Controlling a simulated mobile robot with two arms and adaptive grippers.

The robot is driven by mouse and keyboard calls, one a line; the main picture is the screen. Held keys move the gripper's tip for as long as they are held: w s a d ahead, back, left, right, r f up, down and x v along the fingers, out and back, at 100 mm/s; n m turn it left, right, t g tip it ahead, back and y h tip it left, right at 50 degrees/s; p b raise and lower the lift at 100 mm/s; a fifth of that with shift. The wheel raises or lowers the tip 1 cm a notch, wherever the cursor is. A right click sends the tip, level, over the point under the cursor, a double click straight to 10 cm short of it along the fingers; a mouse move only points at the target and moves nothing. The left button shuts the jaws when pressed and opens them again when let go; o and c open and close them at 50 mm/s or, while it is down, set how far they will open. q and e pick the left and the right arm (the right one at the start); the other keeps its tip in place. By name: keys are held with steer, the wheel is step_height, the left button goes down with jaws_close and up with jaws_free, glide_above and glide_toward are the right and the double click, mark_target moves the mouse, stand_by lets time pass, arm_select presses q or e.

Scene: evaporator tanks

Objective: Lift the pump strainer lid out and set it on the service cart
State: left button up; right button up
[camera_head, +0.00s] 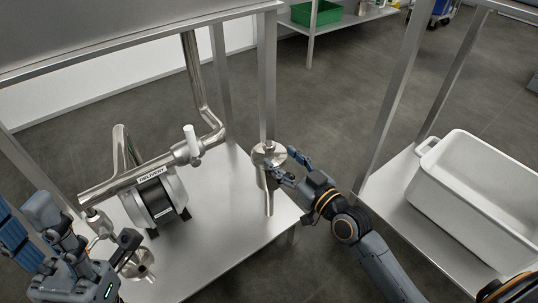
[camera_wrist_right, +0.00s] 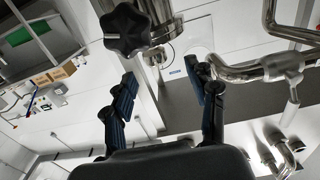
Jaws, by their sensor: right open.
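A round steel vessel top, which looks like the strainer lid (camera_head: 266,151), stands near the right edge of the steel shelf (camera_head: 235,225) with a steel pipe below it. My right gripper (camera_head: 284,164) is open at its right side and partly covers it; I cannot tell if they touch. The right wrist view shows the open fingers (camera_wrist_right: 161,82) with nothing clearly between them. A black star knob (camera_wrist_right: 125,28) and a steel cylinder (camera_wrist_right: 157,20) are close beyond the fingertips. My left gripper (camera_head: 85,250) is at the lower left, beside steel fittings (camera_head: 141,264); its jaws are unclear.
A pump (camera_head: 158,198) with steel piping and a white-handled valve (camera_head: 192,141) stands on the shelf left of the vessel. A cart on the right carries a white tub (camera_head: 480,185); its surface left of the tub is bare. Steel posts (camera_head: 398,95) stand between.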

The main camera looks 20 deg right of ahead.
mark_target(273, 148)
steer(key=x, duration=0.2)
steer(key=b+x, duration=0.2)
steer(key=x, duration=0.1)
steer(key=shift+w+d, duration=0.2)
steer(key=shift+w, duration=0.2)
steer(key=shift+w+a+r, duration=0.1)
steer(key=shift+w+a, duration=0.1)
steer(key=shift+w, duration=0.3)
jaws_close()
